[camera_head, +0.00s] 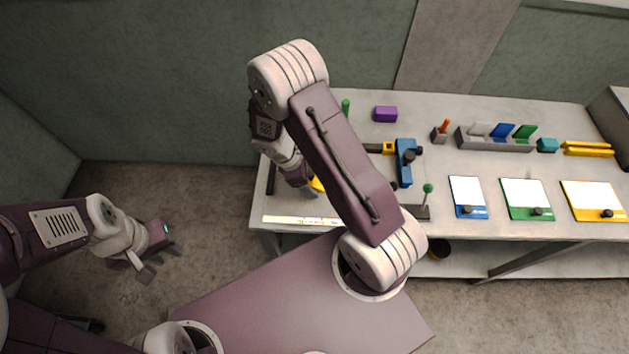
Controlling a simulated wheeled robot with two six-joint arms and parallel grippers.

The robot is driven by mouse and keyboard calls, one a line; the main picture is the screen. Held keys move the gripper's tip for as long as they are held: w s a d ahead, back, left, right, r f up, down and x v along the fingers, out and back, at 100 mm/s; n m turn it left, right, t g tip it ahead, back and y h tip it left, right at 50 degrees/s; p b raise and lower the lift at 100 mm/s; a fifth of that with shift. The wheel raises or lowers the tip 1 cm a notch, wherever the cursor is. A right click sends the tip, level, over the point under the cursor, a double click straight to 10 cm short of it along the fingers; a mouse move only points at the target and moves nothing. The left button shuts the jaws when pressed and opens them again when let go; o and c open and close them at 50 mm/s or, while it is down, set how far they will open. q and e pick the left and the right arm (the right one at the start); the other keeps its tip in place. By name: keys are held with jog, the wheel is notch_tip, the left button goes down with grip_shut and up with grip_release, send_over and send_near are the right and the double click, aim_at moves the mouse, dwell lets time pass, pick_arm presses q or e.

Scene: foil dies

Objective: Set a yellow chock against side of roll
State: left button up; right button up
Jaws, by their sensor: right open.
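My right gripper (308,192) is low over the left part of the table, open, with its fingertips partly hidden by its own wrist. A small yellow piece (317,184) shows right beside it, mostly covered by my arm; I cannot tell if it is a chock or whether the fingers touch it. Two long yellow pieces (587,149) lie at the back right of the table. I cannot make out a roll; my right arm hides much of the left part of the table. My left gripper (155,255) hangs over the floor, left of the table, with nothing visible in it.
The table (350,105) carries a blue device (407,162), a purple block (386,114), a green-knobbed stand (425,204) and a grey rack (495,141). Blue, green and yellow boards (525,199) line the front right. A pale ruler strip (300,220) lies along the front left edge.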

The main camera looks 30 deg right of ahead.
jog(key=shift+d+f, duration=0.15)
jog(key=shift+f, duration=0.1)
grip_shut()
jog(key=shift+w+r, duration=0.1)
jog(key=shift+r, duration=0.3)
notch_tip(320, 180, up, 3)
jog(key=shift+f, duration=0.1)
jog(key=s+d+r, duration=0.5)
jog(key=s+r, duration=0.2)
jog(key=s, duration=0.3)
jog(key=shift+s+d+r+b, duration=0.2)
jog(key=shift+d+r+b, duration=0.05)
jog(key=shift+d+b, duration=0.1)
